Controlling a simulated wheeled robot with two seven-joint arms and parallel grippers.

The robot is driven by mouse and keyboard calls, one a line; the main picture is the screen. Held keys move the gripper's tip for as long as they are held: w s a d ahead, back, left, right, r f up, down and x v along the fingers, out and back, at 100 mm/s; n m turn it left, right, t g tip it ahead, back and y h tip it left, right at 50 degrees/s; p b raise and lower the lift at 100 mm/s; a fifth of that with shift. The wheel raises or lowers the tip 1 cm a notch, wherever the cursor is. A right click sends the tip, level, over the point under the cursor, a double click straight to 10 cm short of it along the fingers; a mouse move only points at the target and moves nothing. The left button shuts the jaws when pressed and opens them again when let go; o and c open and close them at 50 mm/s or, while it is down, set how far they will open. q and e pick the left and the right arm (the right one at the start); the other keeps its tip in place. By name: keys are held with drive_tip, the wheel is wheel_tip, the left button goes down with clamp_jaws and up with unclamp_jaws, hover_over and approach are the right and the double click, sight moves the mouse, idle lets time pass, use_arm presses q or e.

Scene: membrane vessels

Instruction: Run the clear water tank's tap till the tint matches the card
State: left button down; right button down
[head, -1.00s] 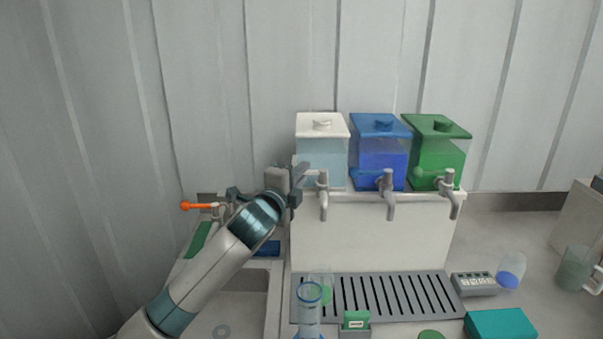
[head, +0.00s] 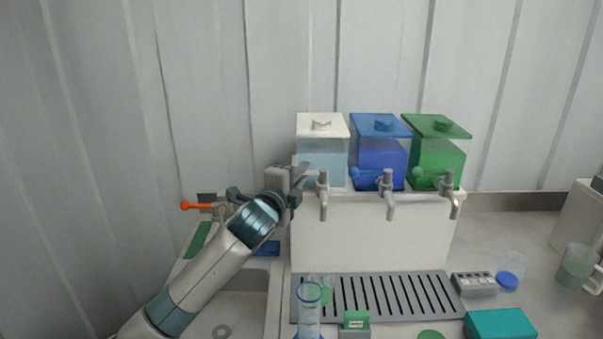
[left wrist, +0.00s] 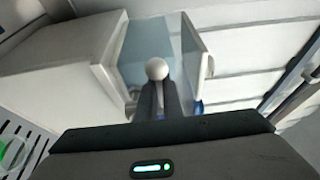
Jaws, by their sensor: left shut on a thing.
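The clear water tank (head: 322,152), white-lidded with pale contents, stands leftmost of three tanks. Its grey tap (head: 323,196) points down; I see no stream from it. My left gripper (head: 303,172) is shut on this tap's lever, mostly hidden in the head view. In the left wrist view, the lever's white ball knob (left wrist: 157,69) shows at the fingertips (left wrist: 160,98). A clear glass with green tint (head: 320,291) stands on the slotted drip tray (head: 405,298) below the tap. A green card (head: 355,319) sits in a grey holder in front. My right gripper is out of view.
A blue tank (head: 378,160) and a green tank (head: 437,160) stand alongside. A tall glass cylinder (head: 308,315) stands before the tinted glass. A sink basin (head: 240,305) lies left. A grey device (head: 474,284), teal box (head: 500,324) and glass mug (head: 576,268) are right.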

use_arm(q)
drive_tip(key=shift+s+d+f+y, duration=0.1)
drive_tip(key=shift+f+y, duration=0.05)
drive_tip(key=shift+y, duration=0.15)
drive_tip(key=shift+s+d+n+t+y, duration=0.1)
drive_tip(key=shift+s+n+t+y, duration=0.2)
drive_tip(key=shift+n+y, duration=0.6)
drive_tip(key=shift+s+a+n+t+y, duration=0.15)
drive_tip(key=shift+s+n+y, duration=0.35)
drive_tip(key=shift+y, duration=0.75)
drive_tip(key=shift+s+d+n+t+y, duration=0.15)
drive_tip(key=shift+n+t+y, duration=0.1)
drive_tip(key=shift+n+y, duration=0.75)
drive_tip(key=c, duration=1.9)
unclamp_jaws()
